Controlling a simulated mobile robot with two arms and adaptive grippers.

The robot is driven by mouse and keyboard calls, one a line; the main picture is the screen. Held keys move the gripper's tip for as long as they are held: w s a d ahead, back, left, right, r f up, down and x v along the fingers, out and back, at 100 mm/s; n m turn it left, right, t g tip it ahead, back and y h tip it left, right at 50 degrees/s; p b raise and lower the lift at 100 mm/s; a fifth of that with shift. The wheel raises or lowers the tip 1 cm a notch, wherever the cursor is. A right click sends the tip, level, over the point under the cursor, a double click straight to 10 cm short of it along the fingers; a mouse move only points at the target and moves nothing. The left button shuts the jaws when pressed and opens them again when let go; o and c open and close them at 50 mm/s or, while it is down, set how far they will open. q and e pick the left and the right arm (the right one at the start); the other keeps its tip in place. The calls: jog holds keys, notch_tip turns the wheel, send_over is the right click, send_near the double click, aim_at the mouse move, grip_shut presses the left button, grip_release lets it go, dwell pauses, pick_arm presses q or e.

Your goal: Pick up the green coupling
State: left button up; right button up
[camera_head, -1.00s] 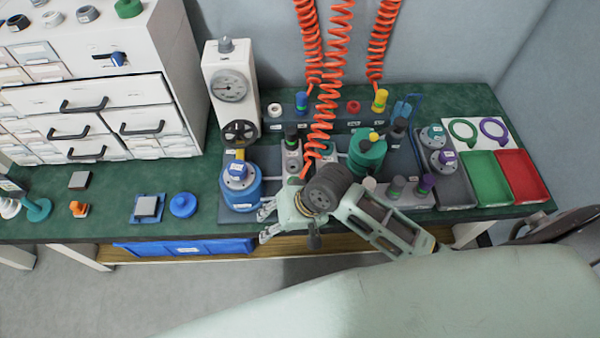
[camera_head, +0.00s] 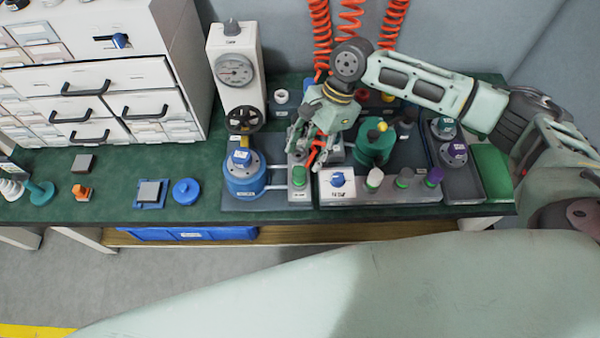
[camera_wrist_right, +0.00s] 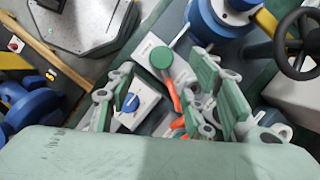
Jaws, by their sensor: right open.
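A green-topped cylinder (camera_head: 299,175), which may be the green coupling, stands on a pale block beside the blue cylinder fixture. In the right wrist view, its round green top (camera_wrist_right: 162,57) shows just beyond the spread fingers. My right gripper (camera_head: 308,148) is open above the bench, behind and slightly right of that cylinder in the head view. In the wrist view, an orange-red hose part (camera_wrist_right: 174,96) lies between the fingers of the right gripper (camera_wrist_right: 160,92). I cannot tell whether anything touches it. My left gripper is not in view.
The blue cylinder fixture (camera_head: 244,180) stands left, with a handwheel (camera_head: 243,120) behind it. A blue-knobbed box (camera_head: 338,182) and several plugs stand right. A green tank (camera_head: 374,146) is behind them. Orange coiled hoses (camera_head: 320,35) hang at the back. Left bench is partly clear.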

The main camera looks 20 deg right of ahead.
aim_at(303, 168)
jog(key=x, duration=0.7)
jog(key=shift+w+f, duration=0.1)
jog(key=shift+f, duration=0.25)
jog(key=shift+c, duration=0.6)
grip_shut()
